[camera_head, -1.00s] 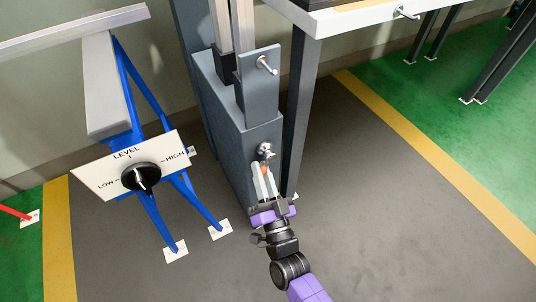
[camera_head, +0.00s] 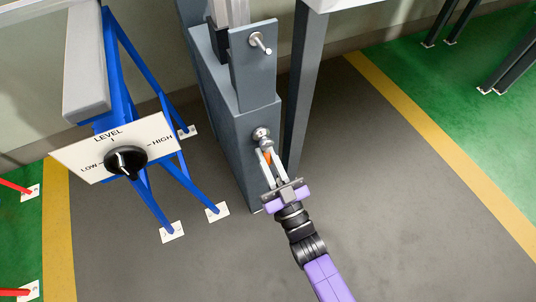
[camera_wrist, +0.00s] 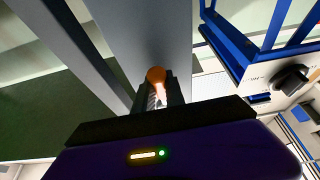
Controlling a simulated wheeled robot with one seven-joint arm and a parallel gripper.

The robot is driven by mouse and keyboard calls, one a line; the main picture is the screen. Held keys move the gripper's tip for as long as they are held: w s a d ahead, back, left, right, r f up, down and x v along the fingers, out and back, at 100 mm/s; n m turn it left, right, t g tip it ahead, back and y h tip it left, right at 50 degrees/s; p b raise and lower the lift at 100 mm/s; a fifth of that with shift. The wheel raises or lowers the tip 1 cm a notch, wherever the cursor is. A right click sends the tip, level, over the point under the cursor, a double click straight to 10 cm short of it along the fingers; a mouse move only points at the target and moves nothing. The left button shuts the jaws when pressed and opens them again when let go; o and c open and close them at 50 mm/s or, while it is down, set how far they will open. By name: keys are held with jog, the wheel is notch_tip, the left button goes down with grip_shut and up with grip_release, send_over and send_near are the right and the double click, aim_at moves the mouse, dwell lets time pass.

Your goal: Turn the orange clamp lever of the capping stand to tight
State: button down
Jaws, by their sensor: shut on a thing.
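The capping stand (camera_head: 247,150) is a grey upright body left of the picture's middle, with a silver pivot knob (camera_head: 261,134) on its front. The orange clamp lever (camera_head: 267,157) hangs below the knob and shows only in part between my gripper's fingers. My gripper (camera_head: 267,160) is shut on the lever. In the wrist view the lever's orange rounded end (camera_wrist: 156,75) sticks out beyond my gripper's dark fingers (camera_wrist: 157,97), and the stand's grey face (camera_wrist: 155,30) lies behind it.
At left a white plate (camera_head: 115,148) with a black knob (camera_head: 126,162) reads LOW, LEVEL, HIGH, on a blue frame (camera_head: 148,200). A dark table leg (camera_head: 303,90) stands just right of the stand. The grey floor (camera_head: 390,190) at right is clear.

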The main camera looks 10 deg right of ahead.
dwell(0.3)
jog(key=c, duration=1.4)
grip_release()
jog(key=p+v, duration=0.1)
jog(key=v, duration=0.7)
jog(key=shift+p, duration=0.3)
jog(key=shift+w+f, duration=0.1)
